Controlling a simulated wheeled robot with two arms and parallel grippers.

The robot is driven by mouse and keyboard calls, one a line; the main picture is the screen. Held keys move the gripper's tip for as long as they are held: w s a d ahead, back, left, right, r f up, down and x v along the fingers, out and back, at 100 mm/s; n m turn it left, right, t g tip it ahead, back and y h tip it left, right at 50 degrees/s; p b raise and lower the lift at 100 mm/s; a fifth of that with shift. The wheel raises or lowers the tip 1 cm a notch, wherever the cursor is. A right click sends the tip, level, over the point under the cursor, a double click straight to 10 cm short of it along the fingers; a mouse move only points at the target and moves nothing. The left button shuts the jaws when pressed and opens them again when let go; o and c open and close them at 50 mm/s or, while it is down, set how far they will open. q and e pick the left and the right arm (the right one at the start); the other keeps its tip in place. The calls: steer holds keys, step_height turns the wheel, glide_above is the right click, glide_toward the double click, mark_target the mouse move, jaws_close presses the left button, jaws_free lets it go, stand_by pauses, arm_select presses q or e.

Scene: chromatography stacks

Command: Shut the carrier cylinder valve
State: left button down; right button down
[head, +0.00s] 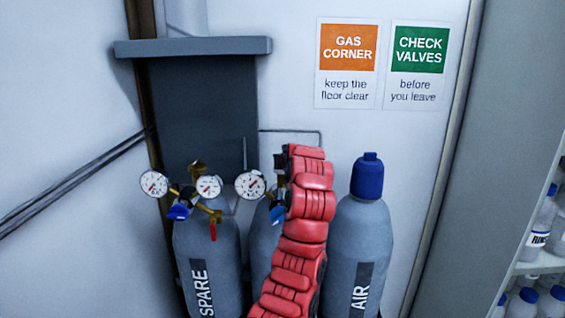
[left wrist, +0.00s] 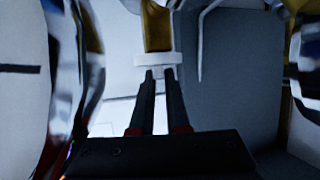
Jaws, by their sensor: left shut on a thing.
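The middle cylinder (head: 262,250) stands between the SPARE and AIR cylinders. My red left arm covers most of it, so its label is hidden. A gauge (head: 250,184) and a blue knob (head: 277,213) show beside the arm at its top. In the left wrist view my left gripper (left wrist: 158,73) has its dark fingers close together on a small grey valve piece (left wrist: 157,73). This piece sits just under a pale collar (left wrist: 157,59) on a brass body (left wrist: 157,28). In the head view the fingertips are hidden. My right gripper is in neither view.
The AIR cylinder (head: 358,240), with a blue cap (head: 367,176), stands close on the right. A bottle shelf (head: 540,266) is at far right.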

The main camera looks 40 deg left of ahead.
arm_select(q)
steer(key=m+b, duration=0.1)
steer(key=b, duration=0.1)
steer(key=m+t+h+b, duration=0.1)
steer(key=b, duration=0.1)
steer(key=shift+s+a+f+t, duration=0.15)
steer(key=shift+f+t, duration=0.15)
steer(key=shift+r+m+t+h, duration=0.25)
steer(key=shift+m+h, duration=0.25)
steer(key=shift+h, duration=0.3)
steer(key=c, duration=0.9)
jaws_free()
